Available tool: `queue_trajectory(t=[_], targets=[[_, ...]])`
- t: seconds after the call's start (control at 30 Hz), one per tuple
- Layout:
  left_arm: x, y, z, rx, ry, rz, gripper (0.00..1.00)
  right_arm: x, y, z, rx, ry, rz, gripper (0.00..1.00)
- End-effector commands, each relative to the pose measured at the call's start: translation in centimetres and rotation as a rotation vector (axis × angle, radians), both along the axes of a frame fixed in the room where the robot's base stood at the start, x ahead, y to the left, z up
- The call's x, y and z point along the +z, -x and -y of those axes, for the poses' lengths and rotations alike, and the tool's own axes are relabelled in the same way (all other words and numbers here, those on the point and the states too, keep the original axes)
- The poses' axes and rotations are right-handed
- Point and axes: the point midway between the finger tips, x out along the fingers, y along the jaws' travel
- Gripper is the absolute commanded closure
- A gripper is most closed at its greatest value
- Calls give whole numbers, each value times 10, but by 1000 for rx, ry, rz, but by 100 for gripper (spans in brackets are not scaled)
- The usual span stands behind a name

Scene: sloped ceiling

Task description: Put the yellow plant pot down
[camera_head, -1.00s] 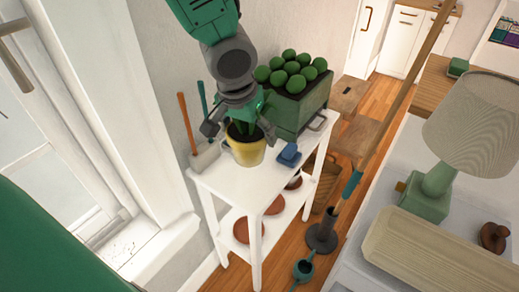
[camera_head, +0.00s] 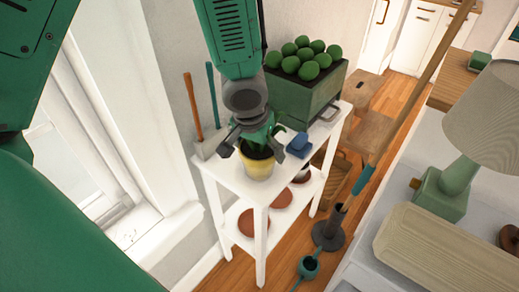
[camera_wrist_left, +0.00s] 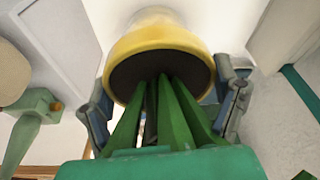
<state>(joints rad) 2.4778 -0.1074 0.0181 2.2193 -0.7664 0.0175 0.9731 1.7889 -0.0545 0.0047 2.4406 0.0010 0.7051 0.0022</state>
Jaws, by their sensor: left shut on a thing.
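The yellow plant pot (camera_head: 257,168) with dark soil and green leaves is at the near end of the white table's top (camera_head: 222,172). I cannot tell whether its base touches the top. My left gripper (camera_head: 257,140) comes down from above and is shut on the pot, with its fingers on either side of the rim. In the left wrist view the pot (camera_wrist_left: 160,42) shows its yellow rim and soil between the fingers, with the leaves pointing towards the gripper's palm. My right gripper is not in view.
A green planter with round plants (camera_head: 300,105) stands at the table's far end. A blue object (camera_head: 299,145) lies close right of the pot. Hand tools (camera_head: 212,95) stand at the left by the wall. Terracotta dishes (camera_head: 280,219) sit on the lower shelf.

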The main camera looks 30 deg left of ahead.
Motion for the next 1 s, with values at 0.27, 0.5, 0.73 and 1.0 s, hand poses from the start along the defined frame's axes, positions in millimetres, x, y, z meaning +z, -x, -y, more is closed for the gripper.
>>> queue_trajectory(t=[0.27, 0.5, 0.73, 1.0], targets=[[0, 0, 0, 0, 0, -1, 0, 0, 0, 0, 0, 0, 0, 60], [0, 0, 0, 0, 0, -1, 0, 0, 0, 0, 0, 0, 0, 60], [25, 5, 1, 1, 2, 3, 0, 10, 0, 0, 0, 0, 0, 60], [82, 20, 3, 0, 2, 3, 0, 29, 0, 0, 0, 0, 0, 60]])
